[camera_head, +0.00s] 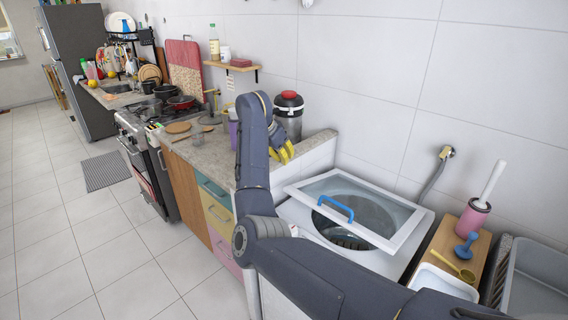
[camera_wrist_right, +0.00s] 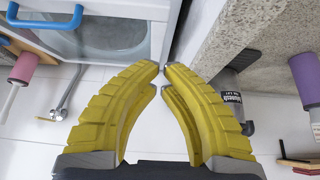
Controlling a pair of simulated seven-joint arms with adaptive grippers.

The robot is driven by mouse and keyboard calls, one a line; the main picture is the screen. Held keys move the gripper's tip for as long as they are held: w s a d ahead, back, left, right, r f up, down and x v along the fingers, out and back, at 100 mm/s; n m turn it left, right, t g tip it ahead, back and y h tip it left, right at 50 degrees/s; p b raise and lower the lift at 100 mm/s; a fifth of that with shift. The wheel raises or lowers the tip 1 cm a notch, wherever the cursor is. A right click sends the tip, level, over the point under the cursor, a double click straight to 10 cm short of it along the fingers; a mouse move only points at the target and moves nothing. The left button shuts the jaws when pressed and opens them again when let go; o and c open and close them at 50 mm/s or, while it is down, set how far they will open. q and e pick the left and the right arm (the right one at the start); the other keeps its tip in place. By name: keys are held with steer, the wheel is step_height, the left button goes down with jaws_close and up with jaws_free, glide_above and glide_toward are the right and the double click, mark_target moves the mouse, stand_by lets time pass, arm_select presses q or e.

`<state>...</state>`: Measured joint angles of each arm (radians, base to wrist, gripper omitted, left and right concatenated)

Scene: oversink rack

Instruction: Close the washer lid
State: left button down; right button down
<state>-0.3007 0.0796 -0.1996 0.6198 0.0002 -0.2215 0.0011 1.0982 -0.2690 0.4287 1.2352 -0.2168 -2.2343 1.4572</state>
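The washer (camera_head: 297,215) is a white top-loader against the wall. Its lid (camera_head: 312,187) is a white-framed clear panel with a blue handle (camera_head: 335,208) on its front edge. The lid is raised at the front, with the round drum opening visible under and in front of it. My right gripper (camera_head: 284,150) has yellow fingers and is left of the lid, above the counter end, apart from the handle. In the wrist view, the right gripper (camera_wrist_right: 161,68) has its fingertips nearly together with nothing between them; the blue handle (camera_wrist_right: 40,20) is at upper left. My left gripper is not in view.
A dark-and-steel jar with a red top (camera_head: 288,115) stands on the counter close behind the right gripper. A purple cup (camera_head: 233,133) is beside my arm. A pink brush holder (camera_head: 473,218) and a blue plunger-shaped item (camera_head: 466,246) stand right of the washer.

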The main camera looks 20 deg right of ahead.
glide_above(294, 185)
steer(key=a, duration=0.1)
steer(key=f, duration=0.8)
steer(key=shift+s+a+f, duration=0.2)
steer(key=shift+s+f, duration=0.1)
steer(key=shift+f, duration=0.1)
steer(key=shift+s+a+f, duration=0.1)
steer(key=shift+a+f, duration=0.1)
steer(key=shift+f, duration=0.4)
steer(key=shift+a+f, duration=0.15)
steer(key=shift+f, duration=0.4)
